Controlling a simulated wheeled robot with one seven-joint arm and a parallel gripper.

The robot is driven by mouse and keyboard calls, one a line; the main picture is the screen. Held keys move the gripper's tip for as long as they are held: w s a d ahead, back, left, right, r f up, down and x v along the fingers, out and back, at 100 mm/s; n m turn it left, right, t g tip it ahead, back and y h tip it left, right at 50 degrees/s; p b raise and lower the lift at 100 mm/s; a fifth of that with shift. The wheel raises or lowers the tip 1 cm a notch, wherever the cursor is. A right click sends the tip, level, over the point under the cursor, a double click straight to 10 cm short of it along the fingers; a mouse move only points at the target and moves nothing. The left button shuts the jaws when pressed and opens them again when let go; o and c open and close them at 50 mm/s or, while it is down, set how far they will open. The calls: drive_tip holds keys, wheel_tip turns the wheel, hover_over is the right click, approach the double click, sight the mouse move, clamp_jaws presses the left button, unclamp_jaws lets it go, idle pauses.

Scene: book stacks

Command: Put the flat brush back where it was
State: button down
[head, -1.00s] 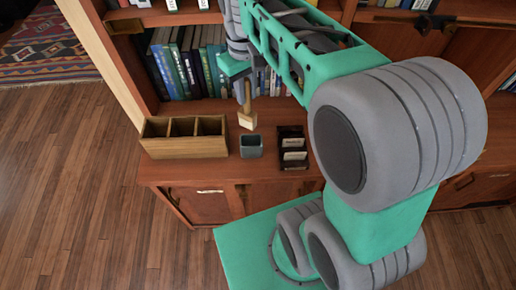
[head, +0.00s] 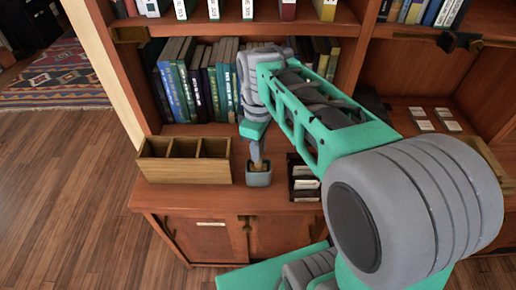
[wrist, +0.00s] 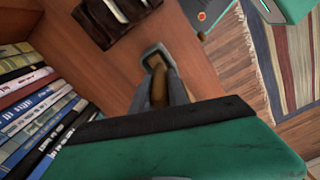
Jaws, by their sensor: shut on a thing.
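The flat brush (head: 258,163) is held in my gripper (head: 257,153), wooden handle up and broad end down. A small grey square cup (head: 259,180) stands on the cabinet ledge right below it. The brush's lower end is at the cup's mouth and appears to be inside the rim; its depth cannot be told. In the wrist view, the brown handle (wrist: 158,94) shows between the grey fingers, and the cup (wrist: 145,62) surrounds the brush's far end. The brush is close to upright, slightly tilted.
A wooden three-compartment box (head: 184,172) stands left of the cup. A dark tiered card holder (head: 303,181) stands close on its right. A row of books (head: 196,80) fills the shelf behind. The ledge between box and cup has a narrow gap.

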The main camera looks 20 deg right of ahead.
drive_tip(key=shift+f, duration=0.15)
drive_tip(key=c, duration=1.3)
unclamp_jaws()
wheel_tip(320, 180, up, 12)
drive_tip(key=shift+r, duration=0.2)
